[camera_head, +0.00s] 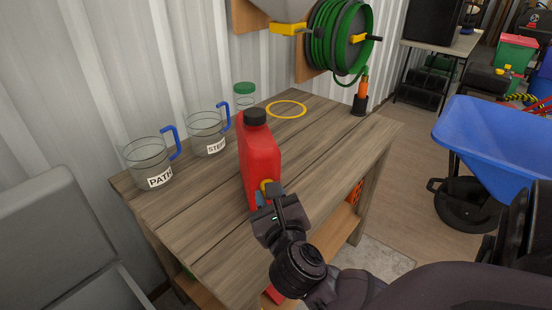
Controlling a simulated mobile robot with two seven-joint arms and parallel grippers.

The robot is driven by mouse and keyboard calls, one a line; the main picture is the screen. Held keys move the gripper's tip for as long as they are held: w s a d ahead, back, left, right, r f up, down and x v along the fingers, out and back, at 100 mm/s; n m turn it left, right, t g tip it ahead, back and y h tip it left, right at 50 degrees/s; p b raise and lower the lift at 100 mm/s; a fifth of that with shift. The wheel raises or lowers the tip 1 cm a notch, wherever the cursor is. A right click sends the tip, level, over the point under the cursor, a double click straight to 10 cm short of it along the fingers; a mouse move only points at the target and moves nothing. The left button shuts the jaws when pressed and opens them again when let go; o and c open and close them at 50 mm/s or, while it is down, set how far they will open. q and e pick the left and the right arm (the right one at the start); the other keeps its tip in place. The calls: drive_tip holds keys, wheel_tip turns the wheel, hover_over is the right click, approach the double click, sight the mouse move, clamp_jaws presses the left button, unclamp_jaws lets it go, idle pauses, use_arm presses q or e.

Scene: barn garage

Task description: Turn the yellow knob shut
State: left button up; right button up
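A red jug (260,155) with a black cap stands upright on the wooden workbench. A small yellow knob (267,186) sits low on its front side. My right gripper (269,194) comes in from the lower right, with its fingertips right at the knob. The fingers partly cover the knob, so I cannot tell whether they grip it or only touch it. My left gripper is not in view.
Two clear pitchers with blue handles (148,163) (207,132) and a green-lidded jar (244,94) stand along the wall side of the workbench (330,140). A yellow ring (287,109) lies behind the jug. A blue wheelbarrow (490,135) stands at right.

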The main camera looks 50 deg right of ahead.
use_arm(q)
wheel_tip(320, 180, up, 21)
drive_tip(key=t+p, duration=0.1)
drive_tip(key=p, duration=2.1)
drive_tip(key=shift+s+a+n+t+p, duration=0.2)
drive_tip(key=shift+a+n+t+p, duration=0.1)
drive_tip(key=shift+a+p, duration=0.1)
use_arm(e)
drive_tip(key=shift+n, duration=8.5)
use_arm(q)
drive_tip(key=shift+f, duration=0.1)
use_arm(e)
drive_tip(key=o, duration=0.9)
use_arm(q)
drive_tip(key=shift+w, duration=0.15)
use_arm(e)
drive_tip(key=shift+o, duration=0.2)
